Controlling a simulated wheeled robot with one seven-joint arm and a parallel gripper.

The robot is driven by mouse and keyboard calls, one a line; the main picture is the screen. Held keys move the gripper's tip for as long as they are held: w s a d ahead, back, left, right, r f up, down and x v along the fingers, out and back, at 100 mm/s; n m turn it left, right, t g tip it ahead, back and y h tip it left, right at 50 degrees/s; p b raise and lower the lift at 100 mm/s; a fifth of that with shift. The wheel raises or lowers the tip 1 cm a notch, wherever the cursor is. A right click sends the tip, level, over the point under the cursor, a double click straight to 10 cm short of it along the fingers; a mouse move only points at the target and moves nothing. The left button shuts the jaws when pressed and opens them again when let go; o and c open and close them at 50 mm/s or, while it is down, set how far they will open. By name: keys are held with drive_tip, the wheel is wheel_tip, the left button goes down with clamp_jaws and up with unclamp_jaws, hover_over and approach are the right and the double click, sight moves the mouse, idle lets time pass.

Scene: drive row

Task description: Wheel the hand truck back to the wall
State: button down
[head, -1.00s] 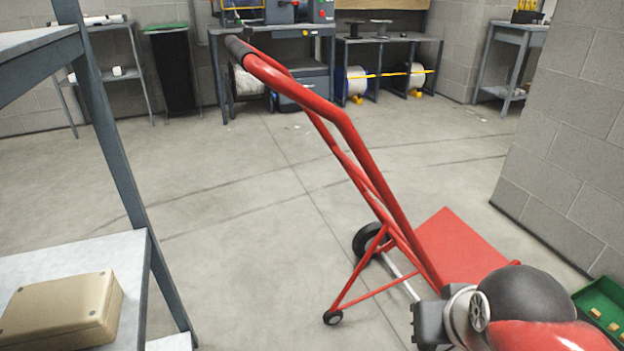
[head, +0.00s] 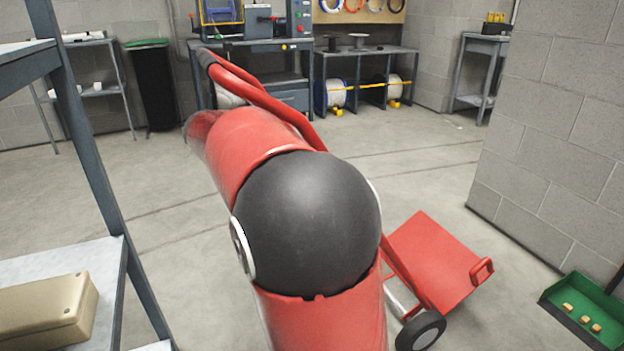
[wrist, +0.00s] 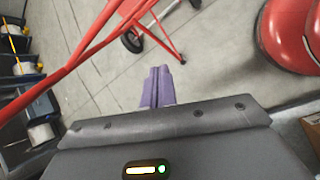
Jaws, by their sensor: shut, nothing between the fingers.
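The red hand truck (head: 435,260) stands tilted on the floor, its black-gripped handle up at the left and its flat toe plate low at the right. One black wheel shows at the bottom. My red and black arm hides much of its frame in the head view, and my gripper is hidden there. In the wrist view my gripper's purple fingers (wrist: 158,88) are shut together with nothing between them. The hand truck's red bars (wrist: 95,45) run across the upper left of that view, beyond and apart from the fingertips. Its wheels show at the top.
A grey block wall (head: 555,130) stands at the right. A green tray (head: 585,318) with several small blocks lies on the floor before it. A metal shelf with a tan box (head: 45,310) is close at the left. Workbenches line the back; floor between is open.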

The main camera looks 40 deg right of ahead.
drive_tip(key=w+d+n+g+h, duration=0.3)
drive_tip(key=w+d+n+h, duration=0.15)
drive_tip(key=w, duration=0.45)
drive_tip(key=w+d+r+b+x, duration=0.1)
drive_tip(key=b+x, duration=0.1)
drive_tip(key=x, duration=1.1)
drive_tip(key=shift+d+h, duration=0.2)
drive_tip(key=shift+h, duration=0.25)
drive_tip(key=shift+d, duration=0.1)
